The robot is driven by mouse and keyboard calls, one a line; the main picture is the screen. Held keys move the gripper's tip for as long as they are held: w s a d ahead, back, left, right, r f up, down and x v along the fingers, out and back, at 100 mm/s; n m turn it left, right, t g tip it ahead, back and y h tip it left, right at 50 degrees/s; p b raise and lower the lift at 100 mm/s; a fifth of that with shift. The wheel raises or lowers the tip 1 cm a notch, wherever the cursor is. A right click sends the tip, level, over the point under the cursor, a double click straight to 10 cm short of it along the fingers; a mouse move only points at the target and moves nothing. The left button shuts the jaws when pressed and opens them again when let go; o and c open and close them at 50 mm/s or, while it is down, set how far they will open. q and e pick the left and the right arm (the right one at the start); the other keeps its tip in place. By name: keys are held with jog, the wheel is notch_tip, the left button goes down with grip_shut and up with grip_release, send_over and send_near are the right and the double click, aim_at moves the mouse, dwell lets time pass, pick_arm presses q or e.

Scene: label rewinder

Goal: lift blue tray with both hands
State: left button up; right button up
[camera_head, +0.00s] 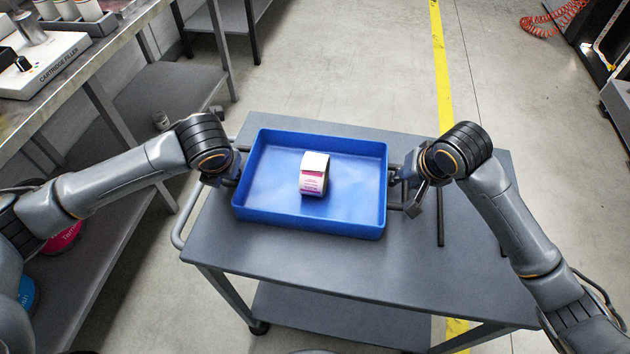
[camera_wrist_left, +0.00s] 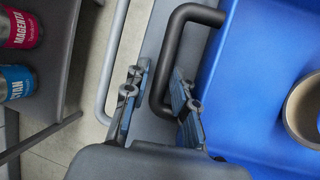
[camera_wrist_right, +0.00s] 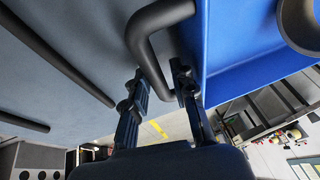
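The blue tray (camera_head: 270,215) sits on the grey cart top (camera_head: 310,262). A white and pink label roll (camera_head: 314,174) lies in it. My left gripper (camera_head: 226,174) is at the tray's left side. In the left wrist view its fingers (camera_wrist_left: 158,90) stand apart, with the black left handle (camera_wrist_left: 168,50) between them. My right gripper (camera_head: 408,180) is at the tray's right side. In the right wrist view its fingers (camera_wrist_right: 160,85) stand apart, with the black right handle (camera_wrist_right: 150,45) between them, close to one finger. Whether the fingers touch the handles is unclear.
A workbench with a cartridge filler (camera_head: 45,65) stands at the left. Magenta (camera_head: 62,238) and cyan (camera_head: 27,290) containers sit on its lower shelf. A dark rod (camera_head: 440,215) lies on the cart right of the tray. Bare floor with a yellow line (camera_head: 440,75) lies beyond.

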pick_arm(q)
jog(key=shift+c, duration=0.3)
pick_arm(e)
jog(key=shift+c, duration=0.3)
pick_arm(q)
grip_shut()
pick_arm(e)
grip_shut()
pick_arm(q)
jog(key=shift+r, duration=0.15)
pick_arm(e)
jog(key=shift+r, duration=0.1)
